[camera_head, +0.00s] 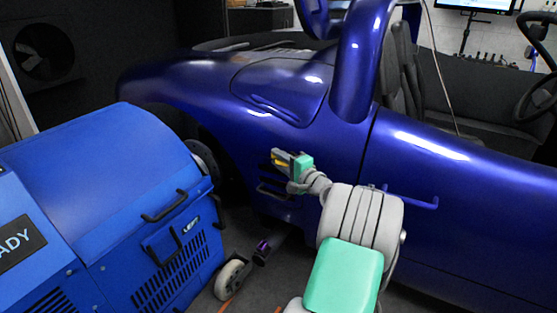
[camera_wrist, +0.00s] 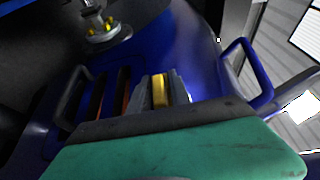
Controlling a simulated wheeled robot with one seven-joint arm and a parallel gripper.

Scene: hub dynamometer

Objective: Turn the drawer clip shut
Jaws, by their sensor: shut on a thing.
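My gripper (camera_head: 276,159) is in front of the blue car's side, behind the front wheel arch. Its fingers are shut on a small yellow piece (camera_head: 283,160). In the wrist view the yellow piece (camera_wrist: 161,90) stands upright between the two grey fingers (camera_wrist: 162,88). I cannot tell for sure whether this piece is the drawer clip, and its base is hidden by my gripper. No drawer can be clearly made out. Dark slots (camera_wrist: 107,95) lie beside the fingers in the wrist view.
The blue car body (camera_head: 330,175) fills the right. A blue machine (camera_head: 100,180) with handles stands at the left, with a small wheel (camera_head: 230,278) on the floor beside it. The wrist view shows a dark handle (camera_wrist: 70,97), a blue handle (camera_wrist: 262,80) and a round metal hub (camera_wrist: 105,35).

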